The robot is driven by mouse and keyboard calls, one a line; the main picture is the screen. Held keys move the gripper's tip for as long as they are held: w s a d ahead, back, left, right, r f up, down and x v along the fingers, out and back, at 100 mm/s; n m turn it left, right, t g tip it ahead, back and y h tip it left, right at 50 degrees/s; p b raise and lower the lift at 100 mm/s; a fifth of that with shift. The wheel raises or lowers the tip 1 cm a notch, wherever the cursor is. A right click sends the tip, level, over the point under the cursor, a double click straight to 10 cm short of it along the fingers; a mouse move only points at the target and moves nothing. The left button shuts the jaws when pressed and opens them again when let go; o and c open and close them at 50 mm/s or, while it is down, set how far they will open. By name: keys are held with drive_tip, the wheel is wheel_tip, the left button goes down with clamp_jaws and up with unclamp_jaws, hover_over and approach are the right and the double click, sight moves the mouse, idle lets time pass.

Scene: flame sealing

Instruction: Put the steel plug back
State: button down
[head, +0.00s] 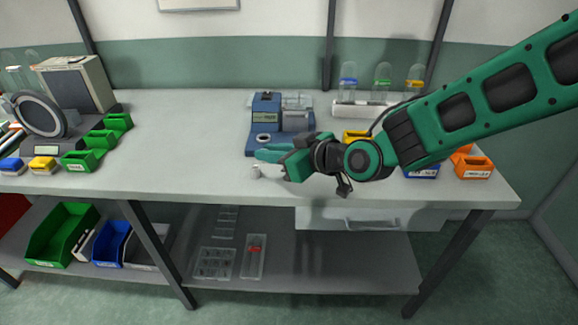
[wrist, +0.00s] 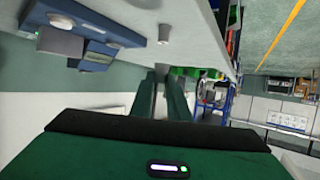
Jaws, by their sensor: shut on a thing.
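The small steel plug (head: 255,172) stands on the bench, just in front of the blue device. It also shows in the wrist view (wrist: 164,33), which is upside down. My gripper (head: 262,155) comes in from the right, above the bench, its fingers pointing left. The fingertips are above and apart from the plug. In the wrist view the two fingers (wrist: 166,80) are close together with a narrow gap; what they hold I cannot make out. The blue device (head: 262,115) is behind the gripper, with a pale round ring on its front part.
A white rack (head: 362,109) with capped clear tubes stands at the back. Green bins (head: 82,160) are on the left, and orange bins (head: 473,167) on the right, partly behind my arm. The bench left of the device is clear.

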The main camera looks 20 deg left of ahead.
drive_tip(key=w+d+f, duration=0.2)
drive_tip(key=w, duration=0.1)
drive_tip(key=w+f, duration=0.1)
drive_tip(key=shift+w+d+f, duration=0.15)
drive_tip(key=shift+w+d, duration=0.15)
drive_tip(key=shift+d, duration=0.1)
drive_tip(key=shift+f, duration=2)
drive_tip(key=shift+f, duration=0.1)
drive_tip(key=c, duration=1.7)
unclamp_jaws()
